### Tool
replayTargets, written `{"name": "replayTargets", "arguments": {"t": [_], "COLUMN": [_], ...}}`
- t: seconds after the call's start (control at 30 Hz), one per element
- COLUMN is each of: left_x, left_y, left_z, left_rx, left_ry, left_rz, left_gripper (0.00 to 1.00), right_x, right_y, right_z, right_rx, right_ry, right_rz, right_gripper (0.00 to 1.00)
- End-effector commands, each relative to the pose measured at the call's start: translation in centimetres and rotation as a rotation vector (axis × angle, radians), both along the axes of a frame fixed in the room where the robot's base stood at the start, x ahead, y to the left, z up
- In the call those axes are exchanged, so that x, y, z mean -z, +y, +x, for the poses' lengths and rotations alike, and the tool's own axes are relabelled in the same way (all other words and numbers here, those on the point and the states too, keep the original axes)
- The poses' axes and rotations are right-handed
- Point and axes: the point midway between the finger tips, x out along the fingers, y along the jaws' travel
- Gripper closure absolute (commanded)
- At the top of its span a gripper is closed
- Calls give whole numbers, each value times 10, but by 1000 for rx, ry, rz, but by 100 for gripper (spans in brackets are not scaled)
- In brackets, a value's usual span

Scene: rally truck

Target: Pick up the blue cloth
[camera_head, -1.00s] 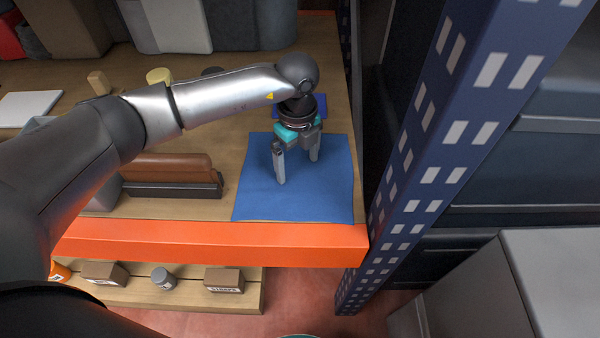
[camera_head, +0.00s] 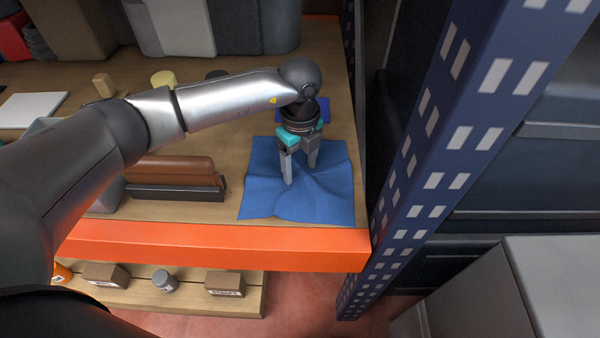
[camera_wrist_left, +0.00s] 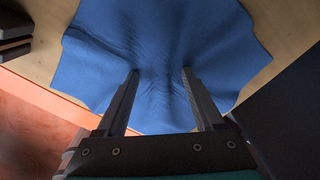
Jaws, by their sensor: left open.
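The blue cloth (camera_head: 270,200) lies on the wooden shelf near its orange front edge. It is wrinkled, with folds running out from around my fingertips. My left gripper (camera_head: 299,180) points down at the middle of the cloth, its two fingers apart. In the left wrist view the cloth (camera_wrist_left: 165,40) spreads beneath the open fingers (camera_wrist_left: 159,72), with creases between them. The fingertips appear to touch the cloth. My right gripper is not in view.
A brown brush-like block (camera_head: 175,175) stands left of the cloth. A blue perforated post (camera_head: 420,160) rises close on the right. The orange beam (camera_head: 210,245) edges the shelf. Small boxes (camera_head: 225,283) sit on a lower shelf. Grey bins (camera_head: 255,25) stand behind.

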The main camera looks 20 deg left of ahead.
Motion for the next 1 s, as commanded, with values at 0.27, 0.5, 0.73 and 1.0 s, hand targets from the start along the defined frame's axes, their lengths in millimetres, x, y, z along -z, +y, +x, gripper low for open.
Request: {"name": "replayTargets", "arguments": {"t": [0.27, 0.5, 0.73, 1.0], "left_x": [2, 2, 3, 3], "left_y": [0, 0, 0, 0], "left_z": [-1, -2, -2, -2], "left_rx": [1, 1, 1, 1], "left_ry": [4, 4, 5, 5], "left_rz": [1, 1, 2, 2], "left_gripper": [50, 63, 76, 92], "right_x": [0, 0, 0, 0], "right_y": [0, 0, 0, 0], "right_z": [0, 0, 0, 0], "right_rx": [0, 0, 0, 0], "right_ry": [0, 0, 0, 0], "right_rz": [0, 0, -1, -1], "right_gripper": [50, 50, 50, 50]}}
